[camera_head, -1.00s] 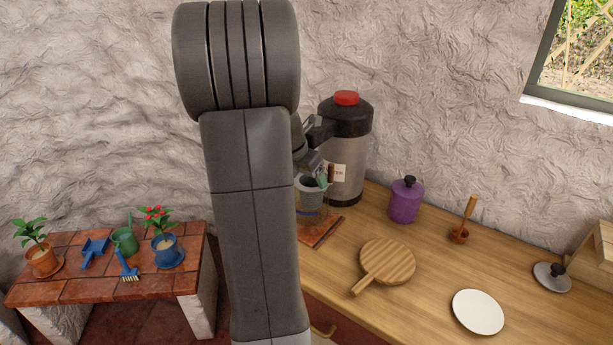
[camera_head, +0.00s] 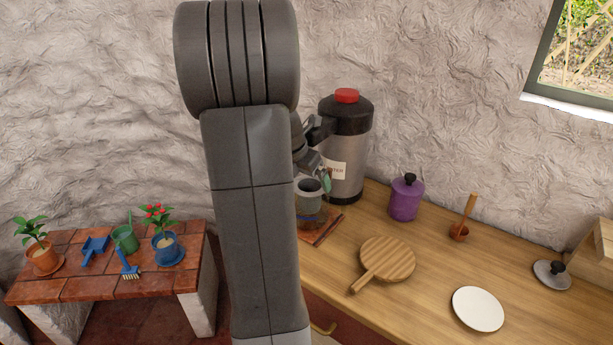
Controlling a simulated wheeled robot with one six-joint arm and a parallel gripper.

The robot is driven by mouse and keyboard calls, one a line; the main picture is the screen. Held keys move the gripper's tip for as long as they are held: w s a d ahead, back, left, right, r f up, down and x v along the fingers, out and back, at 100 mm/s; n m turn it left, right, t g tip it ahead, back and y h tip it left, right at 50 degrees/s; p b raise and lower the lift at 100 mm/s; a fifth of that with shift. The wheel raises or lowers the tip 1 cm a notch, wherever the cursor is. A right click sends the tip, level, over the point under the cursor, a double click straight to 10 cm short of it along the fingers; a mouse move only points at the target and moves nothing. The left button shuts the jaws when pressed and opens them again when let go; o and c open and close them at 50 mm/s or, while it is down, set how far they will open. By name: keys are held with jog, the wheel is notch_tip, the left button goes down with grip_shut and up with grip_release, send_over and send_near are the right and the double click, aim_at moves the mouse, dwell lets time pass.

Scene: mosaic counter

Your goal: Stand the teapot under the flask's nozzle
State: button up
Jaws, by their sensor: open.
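The flask (camera_head: 347,150) is a steel cylinder with a black top, a red button and a paper label, standing upright against the wall. A small grey-green open-topped pot (camera_head: 308,199), which seems to be the teapot, stands upright at the flask's left front, partly hidden by my arm. My gripper (camera_head: 319,178) is open just above the pot's rim, close to the flask's front. A pale green part shows beside its fingertips. Whether the fingers touch the pot cannot be told.
A reddish tile mat (camera_head: 322,236) lies under the pot. To the right are a purple canister (camera_head: 406,201), a round wooden board (camera_head: 387,260), a wooden-handled tool (camera_head: 463,220) and a white plate (camera_head: 478,309). A brick bench (camera_head: 90,279) with plants stands left.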

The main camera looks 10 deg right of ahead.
jog(key=p+v, duration=0.1)
jog(key=v, duration=1.1)
jog(key=shift+r, duration=0.3)
